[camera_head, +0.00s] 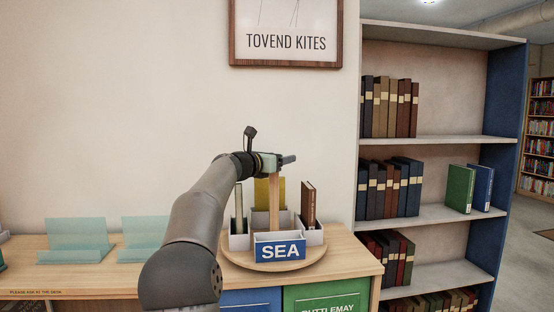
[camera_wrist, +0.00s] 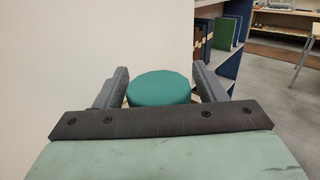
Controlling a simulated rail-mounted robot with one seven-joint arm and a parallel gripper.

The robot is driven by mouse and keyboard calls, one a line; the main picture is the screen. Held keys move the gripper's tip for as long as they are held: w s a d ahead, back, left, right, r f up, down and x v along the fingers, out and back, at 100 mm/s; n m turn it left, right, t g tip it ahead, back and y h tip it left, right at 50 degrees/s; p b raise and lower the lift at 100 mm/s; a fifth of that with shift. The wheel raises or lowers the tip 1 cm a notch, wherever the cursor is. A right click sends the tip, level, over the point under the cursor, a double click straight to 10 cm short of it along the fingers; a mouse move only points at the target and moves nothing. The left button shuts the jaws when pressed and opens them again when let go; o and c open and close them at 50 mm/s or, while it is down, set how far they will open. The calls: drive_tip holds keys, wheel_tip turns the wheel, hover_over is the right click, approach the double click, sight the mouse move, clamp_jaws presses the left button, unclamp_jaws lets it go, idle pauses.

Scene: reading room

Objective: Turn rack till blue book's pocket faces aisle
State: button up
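The rack is a round wooden turntable (camera_head: 238,262) on a wooden counter, with white pockets around an upright wooden post (camera_head: 274,203). A blue SEA sign (camera_head: 280,250) is on the front pocket. A grey-green book (camera_head: 239,207) stands at left, a yellow one (camera_head: 262,193) at the back and a brown one (camera_head: 308,203) at right. I see no blue book in the rack; parts of its back are hidden. My gripper (camera_head: 289,159) is at the post's top. In the wrist view its fingers stand apart around a round teal knob (camera_wrist: 160,88), with seemingly thin gaps at its sides.
A bookcase (camera_head: 440,140) stands at right; a green book (camera_head: 460,188) and a blue book (camera_head: 483,187) lean on its middle shelf. Translucent teal stands (camera_head: 76,238) are on the counter at left. A framed sign (camera_head: 286,36) hangs above. The aisle floor (camera_head: 525,240) is at far right.

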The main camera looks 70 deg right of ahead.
drive_tip(key=shift+w+a, duration=0.1)
drive_tip(key=shift+w+a, duration=0.15)
drive_tip(key=shift+a, duration=0.15)
drive_tip(key=b+v, duration=0.3)
drive_tip(key=v, duration=1.3)
drive_tip(key=shift+a, duration=0.25)
drive_tip(key=shift+w, duration=0.1)
